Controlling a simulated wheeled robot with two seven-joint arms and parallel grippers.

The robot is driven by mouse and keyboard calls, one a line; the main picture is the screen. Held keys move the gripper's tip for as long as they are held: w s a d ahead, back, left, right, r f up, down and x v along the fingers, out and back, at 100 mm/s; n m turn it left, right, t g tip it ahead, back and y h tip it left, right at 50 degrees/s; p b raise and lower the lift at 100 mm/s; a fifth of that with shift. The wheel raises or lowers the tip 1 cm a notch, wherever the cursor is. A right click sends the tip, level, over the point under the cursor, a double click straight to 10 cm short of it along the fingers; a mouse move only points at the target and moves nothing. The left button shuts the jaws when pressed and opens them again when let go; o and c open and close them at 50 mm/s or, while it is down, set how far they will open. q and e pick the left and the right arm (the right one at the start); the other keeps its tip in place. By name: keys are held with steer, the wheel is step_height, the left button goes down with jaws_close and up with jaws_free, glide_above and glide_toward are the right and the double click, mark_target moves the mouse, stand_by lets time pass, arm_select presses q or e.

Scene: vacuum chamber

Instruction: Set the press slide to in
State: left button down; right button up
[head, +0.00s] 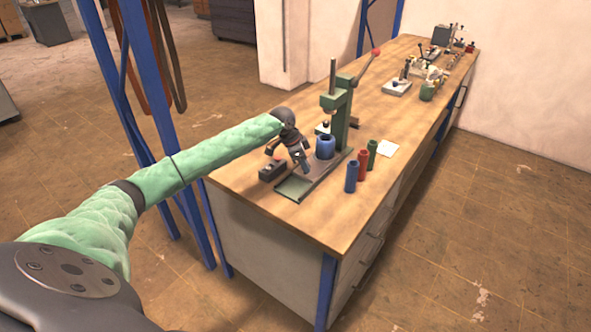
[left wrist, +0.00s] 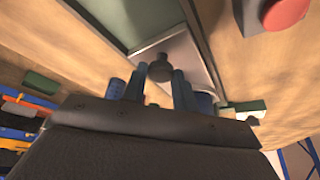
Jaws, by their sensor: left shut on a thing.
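The green arbor press (head: 343,112) stands on the near end of the wooden bench, with its flat base tray (head: 294,187) toward me. A thick blue cylinder (head: 325,147) stands at the press, below the ram. My left gripper (head: 303,164) is low over the press base, left of the blue cylinder. In the left wrist view its two fingers (left wrist: 157,86) are closed about a dark round knob (left wrist: 160,69) in front of a grey metal slide plate (left wrist: 188,50). The exact contact is partly hidden. My right gripper is in neither view.
A dark box with a red button (head: 270,169) sits left of the base. Blue (head: 351,177), red (head: 363,164) and green (head: 373,153) cylinders stand right of it, by a white card (head: 388,148). Blue posts stand left of the bench.

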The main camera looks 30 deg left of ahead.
arm_select(q)
steer(key=shift+w, duration=0.95)
steer(key=shift+r, duration=0.2)
steer(key=c, duration=1.3)
jaws_free()
steer(key=shift+w, duration=0.1)
steer(key=shift+o, duration=0.9)
steer(key=shift+w+d+f, duration=0.1)
steer(key=shift+w+f, duration=0.05)
steer(key=shift+f, duration=0.05)
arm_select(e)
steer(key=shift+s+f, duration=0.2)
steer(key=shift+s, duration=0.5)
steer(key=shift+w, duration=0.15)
